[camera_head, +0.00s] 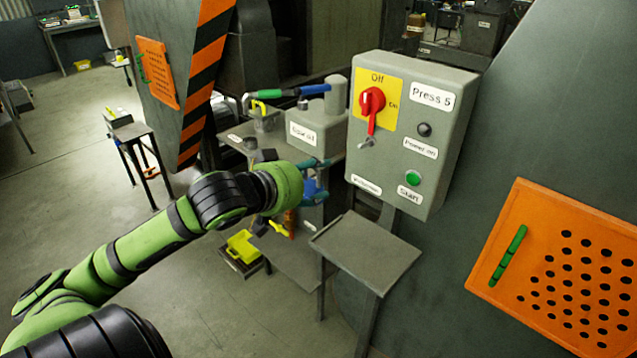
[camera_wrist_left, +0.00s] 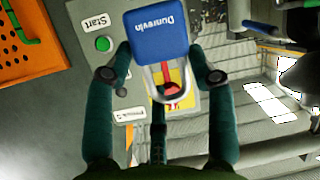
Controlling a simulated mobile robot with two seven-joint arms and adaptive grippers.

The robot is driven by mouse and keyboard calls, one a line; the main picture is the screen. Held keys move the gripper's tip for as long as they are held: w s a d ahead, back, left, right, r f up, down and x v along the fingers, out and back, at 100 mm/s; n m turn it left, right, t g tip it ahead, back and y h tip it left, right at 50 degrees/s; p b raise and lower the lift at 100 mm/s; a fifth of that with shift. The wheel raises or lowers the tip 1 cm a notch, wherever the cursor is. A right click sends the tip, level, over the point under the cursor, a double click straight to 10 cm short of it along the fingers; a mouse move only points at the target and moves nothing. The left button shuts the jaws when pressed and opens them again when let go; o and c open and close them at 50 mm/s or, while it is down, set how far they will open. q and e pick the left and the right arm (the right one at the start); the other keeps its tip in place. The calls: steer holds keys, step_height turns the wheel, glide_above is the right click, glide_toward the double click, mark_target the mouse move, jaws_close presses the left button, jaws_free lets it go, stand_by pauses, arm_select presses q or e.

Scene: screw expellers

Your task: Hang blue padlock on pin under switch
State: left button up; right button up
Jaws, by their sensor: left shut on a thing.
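My left gripper (camera_head: 318,181) is shut on the blue padlock (camera_head: 310,189), left of and lower than the control box (camera_head: 436,150). In the head view the red switch (camera_head: 372,102) is on a yellow plate on the box. A small metal pin (camera_head: 366,143) sticks out below the switch handle. The padlock looks apart from the pin. My right gripper is not in view.
A grey shelf (camera_head: 366,250) stands below the control box. A green Start button (camera_head: 413,178) and a black knob (camera_head: 424,130) are on the box. A bench with a grey box (camera_head: 316,130) is behind my gripper. An orange perforated panel (camera_head: 570,270) is at right.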

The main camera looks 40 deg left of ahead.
arm_select(q)
steer(key=shift+w+r, duration=0.15)
steer(key=shift+w, duration=0.05)
steer(key=w+d+p, duration=0.1)
steer(key=w, duration=0.7)
steer(key=shift+w, duration=0.35)
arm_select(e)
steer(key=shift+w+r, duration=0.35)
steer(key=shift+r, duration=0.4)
arm_select(q)
steer(key=shift+p, duration=0.3)
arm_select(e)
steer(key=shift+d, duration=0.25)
arm_select(q)
steer(key=shift+w+d, duration=0.1)
steer(key=shift+w, duration=0.15)
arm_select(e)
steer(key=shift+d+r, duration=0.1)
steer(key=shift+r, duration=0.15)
arm_select(q)
steer(key=shift+w+p, duration=0.65)
steer(key=shift+w, duration=0.1)
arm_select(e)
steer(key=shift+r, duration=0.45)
arm_select(q)
steer(key=shift+w, duration=0.35)
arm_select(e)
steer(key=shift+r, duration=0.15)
